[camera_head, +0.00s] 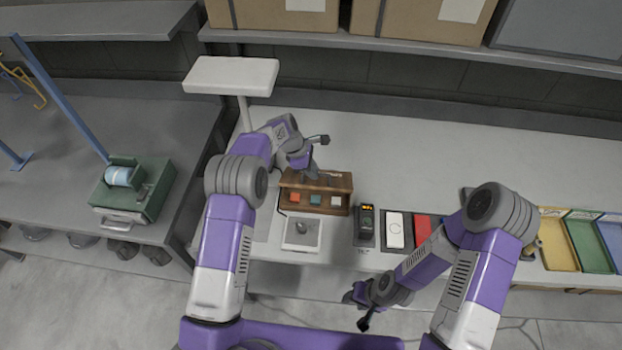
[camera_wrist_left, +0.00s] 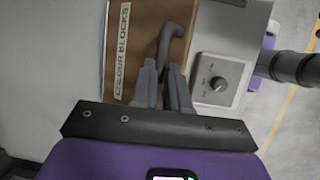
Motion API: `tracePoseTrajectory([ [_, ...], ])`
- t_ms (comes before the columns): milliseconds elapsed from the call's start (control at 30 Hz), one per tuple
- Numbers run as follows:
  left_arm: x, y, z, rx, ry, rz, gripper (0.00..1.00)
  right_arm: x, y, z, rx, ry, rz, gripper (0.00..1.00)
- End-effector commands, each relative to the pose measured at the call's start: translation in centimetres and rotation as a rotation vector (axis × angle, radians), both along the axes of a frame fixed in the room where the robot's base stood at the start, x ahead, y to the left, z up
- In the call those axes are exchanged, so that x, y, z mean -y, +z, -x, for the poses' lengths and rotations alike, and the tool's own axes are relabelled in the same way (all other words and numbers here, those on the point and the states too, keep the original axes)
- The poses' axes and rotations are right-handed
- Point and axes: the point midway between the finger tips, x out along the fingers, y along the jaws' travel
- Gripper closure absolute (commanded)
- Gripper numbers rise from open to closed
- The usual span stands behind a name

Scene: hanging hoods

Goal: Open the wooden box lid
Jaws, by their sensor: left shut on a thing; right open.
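The wooden box (camera_head: 340,184) stands on the grey bench, with orange, teal and white squares along its near side. In the left wrist view the brown wooden surface (camera_wrist_left: 150,20) carries a "COLOUR BLOCKS" label, and a dark bent handle (camera_wrist_left: 172,38) rises from it. My left gripper (camera_head: 309,172) is over the box; in the wrist view its fingers (camera_wrist_left: 165,88) are shut on the handle. The lid looks closed, though my gripper hides part of the top. My right gripper (camera_head: 356,311) is open and empty, in front of the bench edge.
A white device with a knob (camera_head: 301,233) sits just in front of the box. A dark handheld device (camera_head: 366,222), a white item (camera_head: 394,230) and coloured trays (camera_head: 557,242) line the bench to the right. The bench behind is clear, below a shelf with cardboard boxes (camera_head: 270,14).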

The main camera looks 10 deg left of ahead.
Motion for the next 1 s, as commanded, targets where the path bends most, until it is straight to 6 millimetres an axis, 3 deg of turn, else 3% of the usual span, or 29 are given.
tracePoseTrajectory([
  [233, -0.21, 0.37, -1.38, 0.008, 0.007, -0.005, 1.00, 0.00, 0.20, 0.00, 0.000, 0.000, 0.000, 0.57],
  [733, -0.28, 0.29, -1.47, 0.002, 0.007, -0.008, 1.00, 0.00, 0.20, 0.00, 0.000, 0.000, 0.000, 0.57],
  [767, -0.29, 0.28, -1.47, 0.002, 0.007, -0.008, 0.83, 0.00, 0.20, 0.00, 0.000, 0.000, 0.000, 0.57],
  [900, -0.22, 0.40, -1.45, 0.001, 0.005, -0.006, 0.61, 0.00, 0.22, -0.01, 0.000, 0.000, 0.000, 0.57],
  [1000, -0.17, 0.54, -1.45, 0.002, 0.004, -0.005, 0.60, 0.00, 0.24, -0.01, 0.000, 0.000, 0.000, 0.57],
])
